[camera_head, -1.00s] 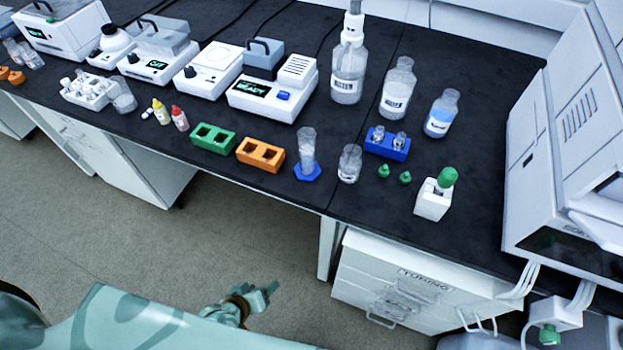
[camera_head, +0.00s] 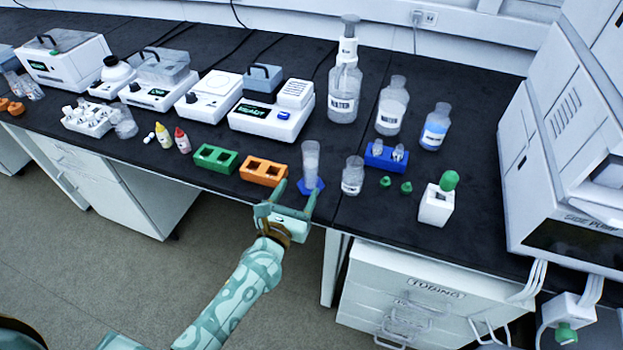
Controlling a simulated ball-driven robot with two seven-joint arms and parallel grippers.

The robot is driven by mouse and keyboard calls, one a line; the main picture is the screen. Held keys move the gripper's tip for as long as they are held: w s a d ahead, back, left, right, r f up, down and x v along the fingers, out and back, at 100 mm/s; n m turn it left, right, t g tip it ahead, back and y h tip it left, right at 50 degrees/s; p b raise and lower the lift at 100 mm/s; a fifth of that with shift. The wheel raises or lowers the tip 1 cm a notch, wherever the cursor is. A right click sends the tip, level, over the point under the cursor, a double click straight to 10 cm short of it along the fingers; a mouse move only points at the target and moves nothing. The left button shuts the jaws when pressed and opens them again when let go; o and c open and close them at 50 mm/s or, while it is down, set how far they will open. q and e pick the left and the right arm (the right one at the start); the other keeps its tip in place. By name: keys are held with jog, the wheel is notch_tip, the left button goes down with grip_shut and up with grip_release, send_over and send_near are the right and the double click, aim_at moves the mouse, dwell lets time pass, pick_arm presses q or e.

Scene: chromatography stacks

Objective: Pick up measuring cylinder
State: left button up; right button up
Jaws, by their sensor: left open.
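The measuring cylinder (camera_head: 312,160) is clear, stands upright on a blue hexagonal base and is near the front edge of the black bench. My left gripper (camera_head: 294,194) is open at the bench's front edge, just in front of the cylinder and a little to its left. One finger reaches up beside the orange block, and the other overlaps the blue base in the picture. I cannot tell whether that finger touches it. Nothing is between the fingers. My right gripper is not in view.
An orange block (camera_head: 264,171) stands close left of the cylinder, with a green block (camera_head: 215,159) beyond it. A clear glass jar (camera_head: 353,176) stands close right. A blue vial rack (camera_head: 386,156) and green caps (camera_head: 406,187) are farther right. A labelled bottle (camera_head: 344,93) stands behind.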

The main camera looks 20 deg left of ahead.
aim_at(308, 176)
pick_arm(q)
jog(key=w, duration=0.3)
jog(key=shift+d, duration=0.1)
jog(key=w, duration=0.1)
jog(key=w+b, duration=0.1)
jog(key=w, duration=0.1)
jog(key=w+b, duration=0.1)
jog(key=shift+w+d, duration=0.3)
jog(key=shift+d, duration=0.05)
jog(key=shift+w, duration=0.15)
jog(key=shift+r, duration=0.1)
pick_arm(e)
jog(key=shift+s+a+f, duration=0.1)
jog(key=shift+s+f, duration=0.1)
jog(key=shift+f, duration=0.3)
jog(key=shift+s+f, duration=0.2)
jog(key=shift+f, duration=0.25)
pick_arm(q)
jog(key=c, duration=1.1)
